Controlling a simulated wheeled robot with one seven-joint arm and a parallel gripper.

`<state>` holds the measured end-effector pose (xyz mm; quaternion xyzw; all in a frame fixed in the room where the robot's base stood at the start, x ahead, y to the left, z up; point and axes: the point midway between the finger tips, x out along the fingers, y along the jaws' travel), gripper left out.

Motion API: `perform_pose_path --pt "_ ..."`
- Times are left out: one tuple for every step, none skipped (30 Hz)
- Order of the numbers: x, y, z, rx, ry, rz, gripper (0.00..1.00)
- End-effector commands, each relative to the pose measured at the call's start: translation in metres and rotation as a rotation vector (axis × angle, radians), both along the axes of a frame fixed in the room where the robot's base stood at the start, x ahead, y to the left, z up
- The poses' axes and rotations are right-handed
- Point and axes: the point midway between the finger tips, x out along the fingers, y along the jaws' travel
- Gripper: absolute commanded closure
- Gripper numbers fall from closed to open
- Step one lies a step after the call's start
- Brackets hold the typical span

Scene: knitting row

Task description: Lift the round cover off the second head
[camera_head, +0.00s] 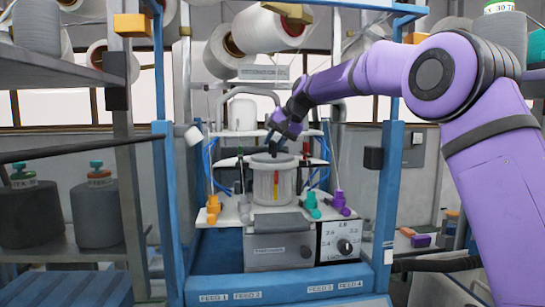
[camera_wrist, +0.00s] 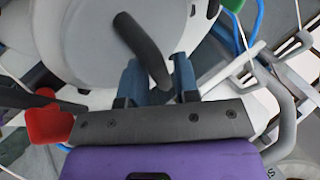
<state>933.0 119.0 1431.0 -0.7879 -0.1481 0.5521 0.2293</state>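In the head view a round grey knitting head (camera_head: 273,185) with a slot of coloured strips stands at the middle of the machine. Its round grey cover (camera_head: 273,160) is on top. My gripper (camera_head: 278,145) is just above the cover, pointing down. In the wrist view the round cover (camera_wrist: 85,40) fills the upper left, with a dark curved handle (camera_wrist: 143,42). My gripper (camera_wrist: 158,72) is open, one blue finger on each side of the handle's lower end. Gaps show beside the handle. I cannot tell from any label which head is the second.
A white cylinder (camera_head: 242,115) stands behind to the left. Blue posts (camera_head: 388,190) frame the machine on both sides. Orange clips (camera_head: 213,208) and purple clips (camera_head: 340,204) flank the head. A control box (camera_head: 340,241) is below. Yarn cones (camera_head: 270,27) hang above.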

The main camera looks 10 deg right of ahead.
Motion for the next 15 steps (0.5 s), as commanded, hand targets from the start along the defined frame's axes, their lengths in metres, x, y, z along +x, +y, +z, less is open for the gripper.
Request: perform_pose_path --pt "0.0016 0.0021 -0.0038 0.000 0.001 0.001 0.71" --pt "0.0020 0.0027 -0.0048 0.000 0.000 0.000 0.71" --pt "0.0022 0.0032 -0.0055 0.000 0.000 0.000 0.71" --pt "0.0023 0.0033 -0.0055 0.000 0.000 0.000 0.71" --pt "0.0023 0.0033 -0.0054 0.000 0.000 0.000 0.71" --pt "0.0023 0.0032 -0.0052 0.000 0.000 0.000 0.71" --pt "0.0023 0.0032 -0.0052 0.000 0.000 0.000 0.71" --pt "0.0022 0.0032 -0.0052 0.000 0.000 0.000 0.71" --pt "0.0022 0.0032 -0.0052 0.000 0.000 0.000 0.78" --pt "0.0022 0.0032 -0.0052 0.000 0.000 0.000 0.85" --pt "0.0021 0.0030 -0.0052 0.000 0.000 0.000 0.92" --pt "0.0021 0.0030 -0.0052 0.000 0.000 0.000 1.00" --pt "0.0021 0.0030 -0.0052 0.000 0.000 0.000 1.00" --pt "0.0021 0.0030 -0.0052 0.000 0.000 0.000 1.00" --pt "0.0020 0.0031 -0.0045 0.001 -0.001 0.000 1.00"
